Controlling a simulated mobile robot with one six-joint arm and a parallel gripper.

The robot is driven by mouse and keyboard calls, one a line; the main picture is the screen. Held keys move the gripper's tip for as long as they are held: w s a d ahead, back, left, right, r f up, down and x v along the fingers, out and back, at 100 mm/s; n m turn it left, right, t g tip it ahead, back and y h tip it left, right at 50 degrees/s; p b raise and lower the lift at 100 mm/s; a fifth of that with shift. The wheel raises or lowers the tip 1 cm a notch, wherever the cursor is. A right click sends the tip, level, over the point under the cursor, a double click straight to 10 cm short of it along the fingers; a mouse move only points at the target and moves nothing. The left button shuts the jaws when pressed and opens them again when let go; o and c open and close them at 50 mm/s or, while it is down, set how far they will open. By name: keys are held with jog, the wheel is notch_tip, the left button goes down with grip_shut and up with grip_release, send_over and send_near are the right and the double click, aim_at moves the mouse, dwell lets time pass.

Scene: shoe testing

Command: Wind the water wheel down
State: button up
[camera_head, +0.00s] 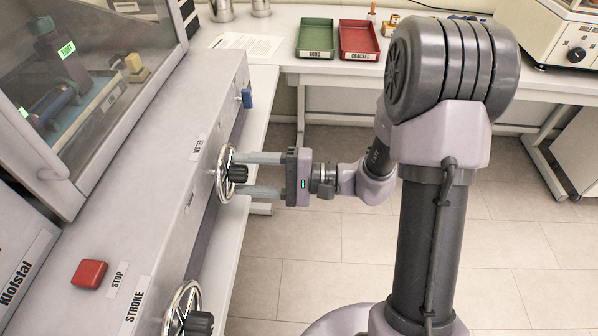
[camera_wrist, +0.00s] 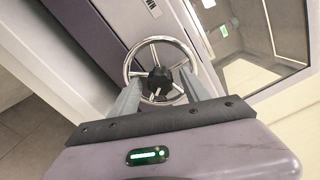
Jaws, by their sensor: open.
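The water wheel (camera_head: 226,173) is a chrome handwheel with a black hub on the grey machine front, under a label reading WATER. It also shows in the wrist view (camera_wrist: 161,41), with its black hub (camera_wrist: 157,80) at the centre. My gripper (camera_head: 247,174) is open, its two grey fingers reaching toward the wheel, one on each side of the hub. In the wrist view the fingers (camera_wrist: 158,88) flank the hub and overlap the wheel's lower part. I cannot tell whether the fingertips touch the rim or spokes.
A second chrome wheel (camera_head: 184,312), labelled STROKE, sits nearer on the same front. A red STOP button (camera_head: 89,273) and a blue lever (camera_head: 247,98) are on the machine. A green tray (camera_head: 315,38) and a red tray (camera_head: 359,40) lie on the back bench. The tiled floor at right is clear.

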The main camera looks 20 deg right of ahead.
jog(key=p+v, duration=0.3)
jog(key=v, duration=1.4)
jog(key=shift+d, duration=0.1)
